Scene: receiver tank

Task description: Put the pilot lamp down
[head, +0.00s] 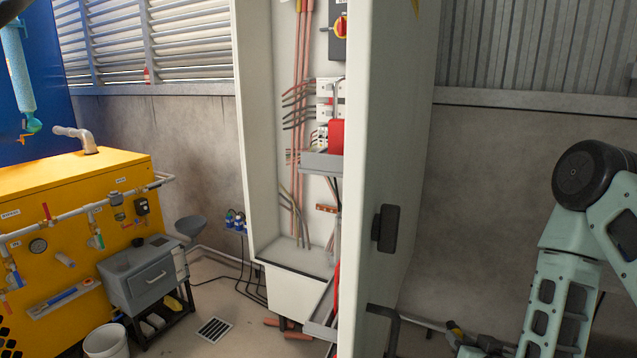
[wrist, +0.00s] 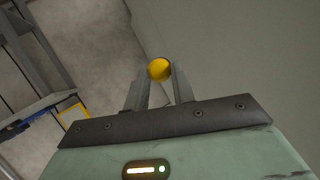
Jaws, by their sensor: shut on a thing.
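The pilot lamp (wrist: 159,69) shows in the wrist view as a round yellow piece. It sits between the fingertips of my gripper (wrist: 160,80), which is shut on it. Only its round yellow face shows clearly; the fingers hide part of its sides. The lamp is held in the air in front of a pale grey surface.
A tall open cabinet (head: 390,150) with wiring stands in the middle. A yellow machine (head: 70,190), a grey box (head: 150,275) on a stand and a white bucket (head: 105,342) are at the left. A floor drain (head: 214,330) lies before the cabinet. Some floor there is clear.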

